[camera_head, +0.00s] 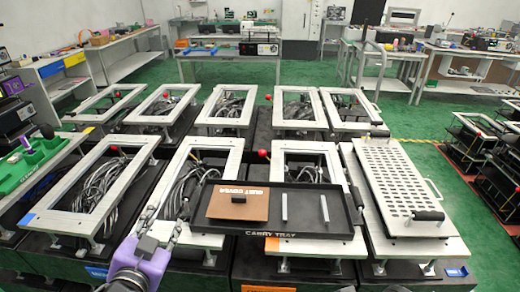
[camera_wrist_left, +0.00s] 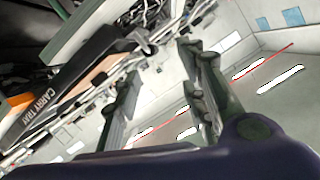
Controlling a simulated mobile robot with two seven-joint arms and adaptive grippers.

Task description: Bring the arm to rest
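My left gripper (camera_head: 163,222) rises from the bottom edge in the head view, on a purple wrist. Its fingers are spread with nothing between them, left of the black carry tray (camera_head: 263,235). In the left wrist view the two fingers of the gripper (camera_wrist_left: 160,80) stand apart, and part of the carry tray (camera_wrist_left: 72,92) shows at the left. I cannot tell whether a finger touches the tray or the frame behind it. My right gripper is not visible in either view.
The tray holds a brown board (camera_head: 238,203) and two light bars, and rests over the fixtures. Several light frames with cables and red-knobbed levers fill the bench. A perforated plate (camera_head: 395,185) lies at the right. Green floor (camera_head: 450,170) is open beyond.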

